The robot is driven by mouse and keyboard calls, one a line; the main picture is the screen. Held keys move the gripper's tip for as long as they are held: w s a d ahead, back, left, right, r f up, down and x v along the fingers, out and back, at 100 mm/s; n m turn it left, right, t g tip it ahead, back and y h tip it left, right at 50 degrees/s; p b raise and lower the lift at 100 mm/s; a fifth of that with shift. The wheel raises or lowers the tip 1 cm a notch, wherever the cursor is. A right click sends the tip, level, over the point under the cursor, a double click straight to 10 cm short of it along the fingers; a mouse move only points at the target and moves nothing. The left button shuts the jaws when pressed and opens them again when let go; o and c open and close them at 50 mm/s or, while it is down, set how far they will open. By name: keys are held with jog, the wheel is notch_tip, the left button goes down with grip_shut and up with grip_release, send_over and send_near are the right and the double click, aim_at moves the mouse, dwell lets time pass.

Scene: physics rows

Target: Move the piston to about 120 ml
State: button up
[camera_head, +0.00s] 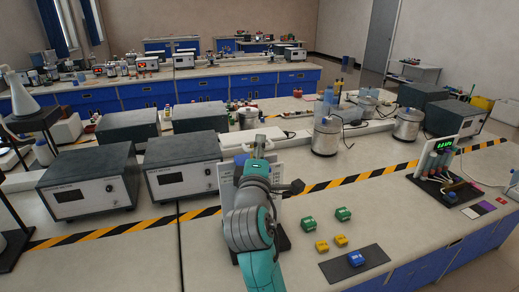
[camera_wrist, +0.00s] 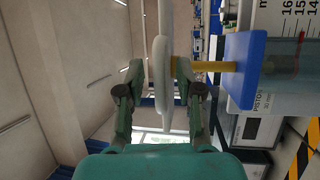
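In the wrist view, my gripper (camera_wrist: 160,80) has its two green fingers apart, one on each side of a pale grey disc-like handle (camera_wrist: 162,65). A gap shows between the left finger and the handle; contact on the right is unclear. A yellow rod (camera_wrist: 190,66) runs from the handle to a blue block (camera_wrist: 240,70) beside a clear cylinder (camera_wrist: 285,60) with a printed scale. Figures starting 16, 15 and 14 show, cut off at the edge, with a red line near 15. In the head view, my arm hides most of the white scale panel (camera_head: 292,182).
Green blocks (camera_head: 343,214), yellow blocks (camera_head: 340,240) and a blue block (camera_head: 355,258) on a dark mat lie right of my arm. Grey instrument boxes (camera_head: 90,182) stand left. Striped tape crosses the bench.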

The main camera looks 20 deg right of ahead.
grip_shut()
notch_tip(320, 180, down, 4)
jog(key=shift+r, duration=0.2)
dwell(0.4)
grip_release()
